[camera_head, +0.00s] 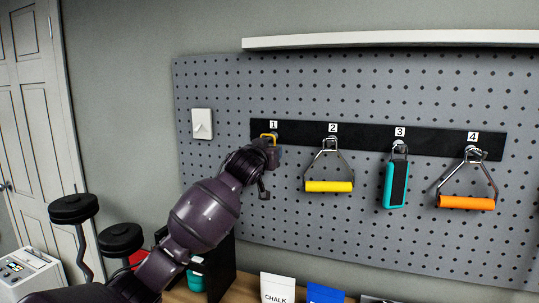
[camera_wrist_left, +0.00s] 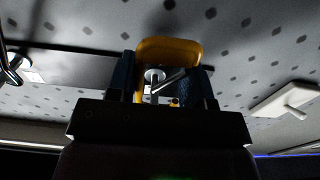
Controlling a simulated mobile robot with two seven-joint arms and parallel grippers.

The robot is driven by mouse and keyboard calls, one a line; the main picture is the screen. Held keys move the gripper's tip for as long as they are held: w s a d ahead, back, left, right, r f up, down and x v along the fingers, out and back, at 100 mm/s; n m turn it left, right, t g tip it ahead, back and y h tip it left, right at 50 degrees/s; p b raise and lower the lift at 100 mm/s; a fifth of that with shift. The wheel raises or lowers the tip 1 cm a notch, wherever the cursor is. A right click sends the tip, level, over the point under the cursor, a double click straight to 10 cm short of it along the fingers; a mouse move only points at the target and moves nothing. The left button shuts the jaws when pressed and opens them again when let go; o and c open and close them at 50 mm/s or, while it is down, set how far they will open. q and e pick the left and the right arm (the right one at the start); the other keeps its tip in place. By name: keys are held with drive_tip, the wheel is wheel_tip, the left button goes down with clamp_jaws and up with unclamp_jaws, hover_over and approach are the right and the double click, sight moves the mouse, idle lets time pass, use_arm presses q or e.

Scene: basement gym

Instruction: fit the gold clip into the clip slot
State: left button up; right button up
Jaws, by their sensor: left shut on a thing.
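The gold clip (camera_head: 268,136) is held at the position marked 1 on the black rail (camera_head: 365,140). My left gripper (camera_head: 268,148) is shut on the clip, right in front of the rail. In the left wrist view, the clip's gold loop (camera_wrist_left: 168,46) shows between the two fingers of my left gripper (camera_wrist_left: 166,84). A silver hook with a round plate (camera_wrist_left: 155,74) shows within the loop's outline. I cannot tell whether the clip touches or sits on this hook. The gripper hides the clip's lower part in the head view. My right gripper is not in view.
On the rail to the right hang a yellow handle (camera_head: 329,187), a teal and black grip (camera_head: 396,184) and an orange handle (camera_head: 466,203). A white switch (camera_head: 201,124) is left of the rail. A white shelf (camera_head: 390,39) is above. A chalk bag (camera_head: 278,288) stands below.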

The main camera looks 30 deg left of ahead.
use_arm(q)
drive_tip(key=shift+s+r, duration=0.3)
drive_tip(key=shift+r, duration=0.05)
drive_tip(key=s+d+r, duration=0.1)
drive_tip(key=s+r, duration=0.1)
drive_tip(key=s, duration=0.2)
drive_tip(key=s+d+r+b, duration=0.1)
drive_tip(key=s+r, duration=0.1)
drive_tip(key=s, duration=0.2)
drive_tip(key=s+d+r+b, duration=0.1)
drive_tip(key=s+r, duration=0.2)
drive_tip(key=s, duration=0.2)
drive_tip(key=shift+d+r, duration=0.1)
drive_tip(key=shift+c, duration=0.4)
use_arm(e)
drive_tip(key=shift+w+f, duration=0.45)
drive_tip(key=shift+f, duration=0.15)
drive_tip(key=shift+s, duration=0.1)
